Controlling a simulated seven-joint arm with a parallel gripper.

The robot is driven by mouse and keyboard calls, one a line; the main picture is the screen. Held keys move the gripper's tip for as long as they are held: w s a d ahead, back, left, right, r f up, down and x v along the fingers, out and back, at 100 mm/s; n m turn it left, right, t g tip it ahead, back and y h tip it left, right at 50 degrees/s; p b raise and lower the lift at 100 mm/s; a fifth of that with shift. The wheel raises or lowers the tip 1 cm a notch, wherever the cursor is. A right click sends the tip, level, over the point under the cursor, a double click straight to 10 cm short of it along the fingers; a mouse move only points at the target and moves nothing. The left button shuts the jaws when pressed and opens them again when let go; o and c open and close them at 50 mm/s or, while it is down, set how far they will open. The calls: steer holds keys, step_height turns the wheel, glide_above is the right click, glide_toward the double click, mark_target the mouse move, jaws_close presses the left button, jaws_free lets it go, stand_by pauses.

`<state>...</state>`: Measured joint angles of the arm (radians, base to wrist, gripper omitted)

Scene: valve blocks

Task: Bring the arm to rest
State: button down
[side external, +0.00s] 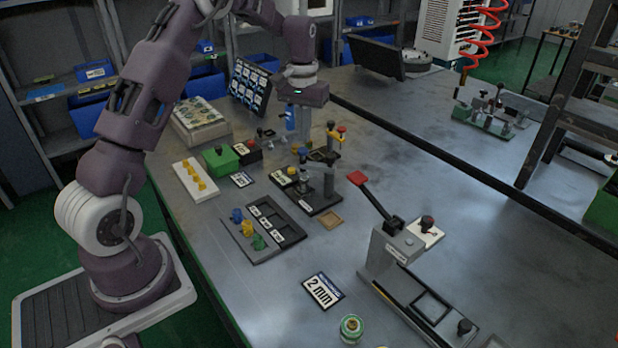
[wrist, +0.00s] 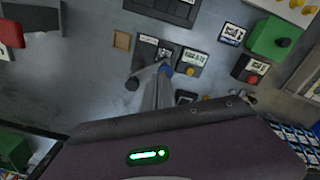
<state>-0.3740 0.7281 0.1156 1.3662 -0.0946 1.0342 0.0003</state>
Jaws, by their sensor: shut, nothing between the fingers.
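My gripper (side external: 303,128) hangs below the purple wrist over the back middle of the grey workbench (side external: 300,245), in the side external view. Its fingers are shut with nothing between them. They point down near a small fixture with yellow and red knobs (side external: 335,136); whether they touch anything there I cannot tell. In the wrist view the shut gripper (wrist: 163,72) reaches up from the purple housing, with the bench below it. A black plate with fittings (side external: 316,196) lies in front of it.
A toggle press with a red-tipped lever (side external: 388,246) stands front right. A tray with coloured knobs (side external: 262,236), a green block (side external: 220,160) and a white strip with yellow parts (side external: 195,180) lie left. A tilted panel (side external: 251,84) stands behind. Open bench lies to the right.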

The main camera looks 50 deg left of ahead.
steer(key=s+d+r+m+t, duration=0.2)
steer(key=s+d+r, duration=0.8)
steer(key=d+r, duration=0.3)
steer(key=s+d+m+t, duration=0.1)
steer(key=s+d+m, duration=0.1)
steer(key=s, duration=0.8)
steer(key=s+d+m+t, duration=0.1)
steer(key=s+d, duration=0.4)
steer(key=s, duration=0.5)
steer(key=shift+s+d+r+m+t, duration=0.25)
steer(key=shift+r+m+t, duration=0.2)
steer(key=shift+t, duration=0.25)
